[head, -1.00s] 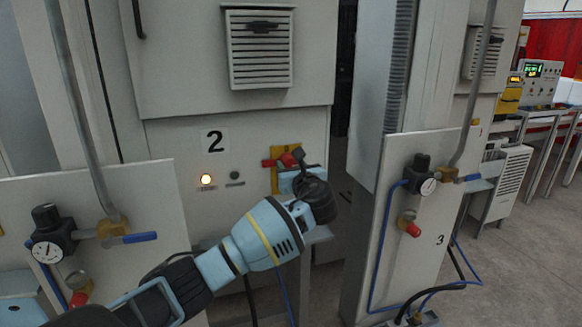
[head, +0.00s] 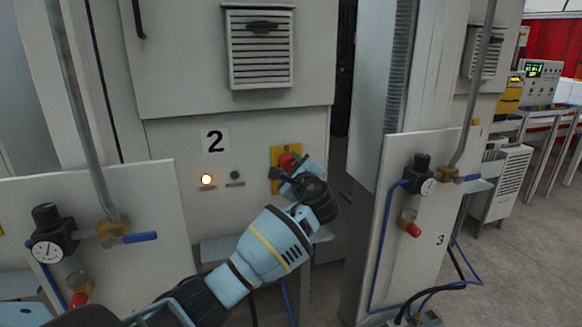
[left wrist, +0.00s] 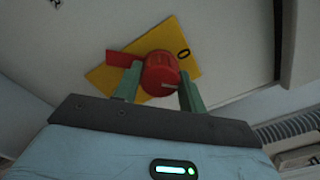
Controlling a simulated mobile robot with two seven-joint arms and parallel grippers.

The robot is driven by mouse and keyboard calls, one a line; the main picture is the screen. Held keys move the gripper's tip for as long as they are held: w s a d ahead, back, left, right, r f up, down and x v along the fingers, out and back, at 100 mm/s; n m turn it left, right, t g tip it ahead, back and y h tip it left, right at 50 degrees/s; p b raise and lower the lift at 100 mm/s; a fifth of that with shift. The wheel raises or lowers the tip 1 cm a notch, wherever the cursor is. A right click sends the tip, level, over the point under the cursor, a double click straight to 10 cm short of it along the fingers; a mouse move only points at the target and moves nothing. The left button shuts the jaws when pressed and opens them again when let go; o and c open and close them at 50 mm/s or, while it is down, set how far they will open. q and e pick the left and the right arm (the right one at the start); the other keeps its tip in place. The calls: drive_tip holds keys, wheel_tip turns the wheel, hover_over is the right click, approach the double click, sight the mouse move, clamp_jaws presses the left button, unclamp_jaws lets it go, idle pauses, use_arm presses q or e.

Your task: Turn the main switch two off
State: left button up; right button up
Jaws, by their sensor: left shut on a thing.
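A "0" mark shows on the yellow plate (left wrist: 187,62) near the knob. My left gripper (head: 290,172) is shut on the knob; in the left wrist view its fingers (left wrist: 158,88) lie on both sides of it. In the head view the gripper hides part of the plate. My right gripper is not in view.
A lit indicator lamp (head: 207,180) and a dark button (head: 235,176) are left of the switch. Panels with a left gauge (head: 47,252) and a right gauge (head: 428,187) stand on either side. A dark gap lies right of the cabinet.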

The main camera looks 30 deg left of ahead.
use_arm(q)
drive_tip(key=n, duration=0.4)
drive_tip(key=shift+n, duration=2.6)
drive_tip(key=o, duration=1)
drive_tip(key=v, duration=0.8)
